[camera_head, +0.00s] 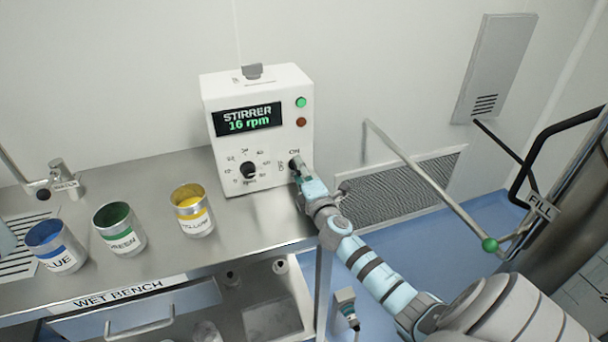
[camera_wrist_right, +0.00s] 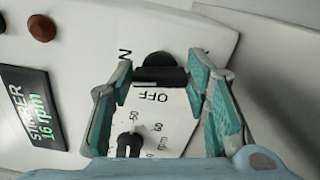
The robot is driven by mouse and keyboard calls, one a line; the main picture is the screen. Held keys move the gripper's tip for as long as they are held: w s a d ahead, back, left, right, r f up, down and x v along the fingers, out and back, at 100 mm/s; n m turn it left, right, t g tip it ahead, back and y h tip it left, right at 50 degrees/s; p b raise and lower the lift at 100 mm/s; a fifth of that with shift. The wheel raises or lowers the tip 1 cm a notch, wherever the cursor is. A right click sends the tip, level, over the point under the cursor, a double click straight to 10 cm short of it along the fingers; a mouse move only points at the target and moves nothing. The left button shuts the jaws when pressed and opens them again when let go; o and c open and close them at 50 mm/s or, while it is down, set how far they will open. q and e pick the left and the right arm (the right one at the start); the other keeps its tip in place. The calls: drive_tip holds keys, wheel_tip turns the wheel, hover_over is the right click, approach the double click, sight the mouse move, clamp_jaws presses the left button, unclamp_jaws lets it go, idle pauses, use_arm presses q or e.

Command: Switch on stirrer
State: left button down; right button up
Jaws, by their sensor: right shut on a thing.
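The stirrer (camera_head: 220,160) is a white control box at the back right of the bench. Its display (camera_head: 247,120) reads "STIRRER 16 rpm" in lit letters, and it also shows in the right wrist view (camera_wrist_right: 36,106). A black on/off switch knob (camera_wrist_right: 158,68) sits on the panel by the OFF label; its bar lies crosswise in that view. My right gripper (camera_head: 300,172) is at the panel, its fingers (camera_wrist_right: 160,84) on either side of the knob's bar and shut on it. The gripper partly hides the switch in the head view. My left gripper is not in view.
A black speed knob (camera_head: 249,170) is left of the switch. A green lamp (camera_head: 301,102) and a dull red one (camera_head: 301,122) are above. Blue (camera_head: 62,257), green (camera_head: 124,243) and yellow (camera_head: 202,225) cans stand on the bench. A pipe (camera_head: 425,178) is at right.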

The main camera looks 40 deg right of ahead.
drive_tip(key=shift+m+b, duration=0.4)
drive_tip(key=shift+m, duration=0.7)
drive_tip(key=shift+a+r, duration=0.1)
drive_tip(key=o, duration=1.2)
drive_tip(key=shift+w, duration=0.1)
drive_tip(key=shift+c, duration=0.2)
drive_tip(key=shift+a, duration=0.15)
drive_tip(key=shift+a, duration=0.1)
drive_tip(key=v, duration=1.2)
drive_tip(key=shift+r, duration=0.1)
